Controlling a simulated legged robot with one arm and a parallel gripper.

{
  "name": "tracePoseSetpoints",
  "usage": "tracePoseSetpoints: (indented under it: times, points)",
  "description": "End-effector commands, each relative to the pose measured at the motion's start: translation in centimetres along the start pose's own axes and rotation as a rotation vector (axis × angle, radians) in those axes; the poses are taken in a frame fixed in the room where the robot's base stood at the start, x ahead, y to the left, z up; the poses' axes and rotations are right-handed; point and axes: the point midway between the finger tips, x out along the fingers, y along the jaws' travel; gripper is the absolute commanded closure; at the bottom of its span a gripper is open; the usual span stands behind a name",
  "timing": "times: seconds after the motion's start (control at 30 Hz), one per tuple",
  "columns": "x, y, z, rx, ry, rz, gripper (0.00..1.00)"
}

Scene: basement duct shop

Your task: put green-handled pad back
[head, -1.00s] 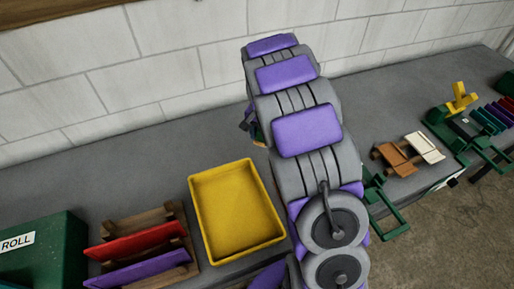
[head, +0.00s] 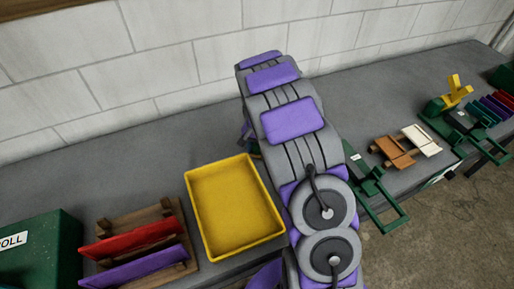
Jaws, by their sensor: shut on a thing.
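My arm crosses the middle of the view and hides most of my gripper (head: 246,131); only a small purple and dark edge of it shows left of the arm, over the bench. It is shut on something. A small green bit (head: 255,148) shows just below it, probably part of the green-handled pad; the rest is hidden behind the arm. A wooden rack (head: 188,219) at lower left holds a red piece (head: 133,239) and a purple piece (head: 135,267). A second wooden rack at right carries a brown pad (head: 395,152) and a white pad (head: 421,140).
A yellow tray (head: 237,208), empty, stands between the left rack and my arm. A green box (head: 38,250) stands at far left. Green metal tools (head: 375,190) (head: 465,122) sit along the right bench edge. The grey bench (head: 130,160) is clear along the wall.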

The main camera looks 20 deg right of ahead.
Motion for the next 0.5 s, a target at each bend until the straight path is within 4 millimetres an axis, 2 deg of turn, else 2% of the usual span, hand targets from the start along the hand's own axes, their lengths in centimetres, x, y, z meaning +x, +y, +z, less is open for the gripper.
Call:
tracePoseSetpoints:
  times: [0.03, 0.07, 0.1, 0.3, 0.5]
  points:
    - [0.1, 0.03, -0.02, 0.0, -0.001, 0.0, 0.82]
    - [0.15, 0.03, -0.02, 0.0, -0.001, 0.0, 0.52]
    - [0.12, 0.03, -0.03, 0.0, 0.0, 0.0, 0.48]
    - [0.09, 0.04, -0.04, 0.001, 0.0, 0.0, 0.29]
    - [0.08, 0.02, -0.02, 0.0, 0.0, 0.0, 0.28]
